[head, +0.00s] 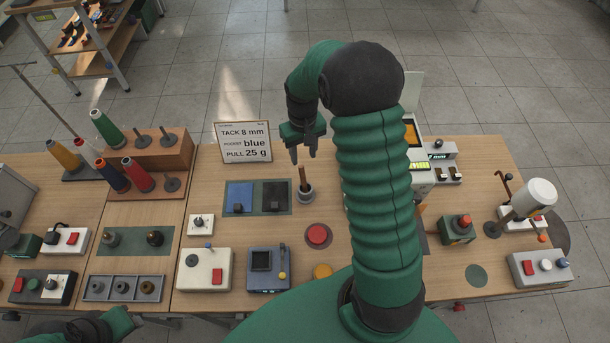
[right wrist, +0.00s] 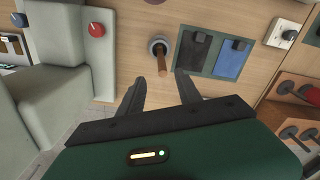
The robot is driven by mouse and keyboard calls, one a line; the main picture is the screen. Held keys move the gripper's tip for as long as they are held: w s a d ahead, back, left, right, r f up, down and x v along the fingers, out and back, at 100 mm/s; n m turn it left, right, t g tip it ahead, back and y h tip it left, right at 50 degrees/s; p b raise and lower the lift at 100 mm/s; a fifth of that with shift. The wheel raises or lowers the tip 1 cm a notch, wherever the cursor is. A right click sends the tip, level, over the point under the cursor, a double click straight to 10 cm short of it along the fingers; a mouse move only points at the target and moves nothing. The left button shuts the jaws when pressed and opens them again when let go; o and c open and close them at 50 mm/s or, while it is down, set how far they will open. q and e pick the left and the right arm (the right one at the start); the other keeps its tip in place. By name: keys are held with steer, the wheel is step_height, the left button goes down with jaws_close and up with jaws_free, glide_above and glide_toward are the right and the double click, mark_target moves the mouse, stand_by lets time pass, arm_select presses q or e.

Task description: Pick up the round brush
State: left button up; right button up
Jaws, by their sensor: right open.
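The round brush (head: 302,174) stands upright in a small grey holder (head: 305,195), with its brown wooden handle pointing up. In the right wrist view the brush handle (right wrist: 162,66) rises from its round holder (right wrist: 158,43), just ahead of the fingertips. My right gripper (head: 303,158) is open and empty, pointing down above the brush. In the right wrist view its two fingers (right wrist: 159,84) are spread, with the handle lying between their lines; I see no contact. A dark and green part of my left arm shows at the bottom left of the head view, and its jaws are unclear.
A sign (head: 243,142) stands behind the holder. Blue and black pads (head: 256,197) lie to its left, and a red round button (head: 318,235) is in front. A thread rack (head: 150,165) with cones is farther left. My right arm hides part of the bench.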

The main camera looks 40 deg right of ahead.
glide_above(301, 176)
steer(key=f, duration=0.6)
steer(key=shift+a, duration=0.2)
steer(key=shift+w+d+f+p, duration=0.1)
steer(key=shift+d+f+p, duration=0.1)
steer(key=shift+d+f, duration=0.3)
steer(key=shift+w+d+f+p, duration=0.1)
steer(key=shift+d+f+p, duration=0.05)
steer(key=shift+f, duration=0.5)
steer(key=f, duration=0.4)
steer(key=shift+s+d+p, duration=0.35)
steer(key=shift+d+p, duration=0.05)
steer(key=shift+a+f, duration=0.1)
steer(key=shift+a, duration=0.15)
steer(key=shift+w+a, duration=0.2)
steer(key=shift+a, duration=0.3)
steer(key=shift+c, duration=0.3)
steer(key=shift+a, duration=0.1)
steer(key=shift+c, duration=3.5)
arm_select(q)
steer(key=shift+w+a+r, duration=0.1)
steer(key=shift+a+r, duration=0.15)
steer(key=shift+r, duration=0.4)
arm_select(e)
steer(key=shift+s+d, duration=0.15)
steer(key=shift+d, duration=0.35)
jaws_close()
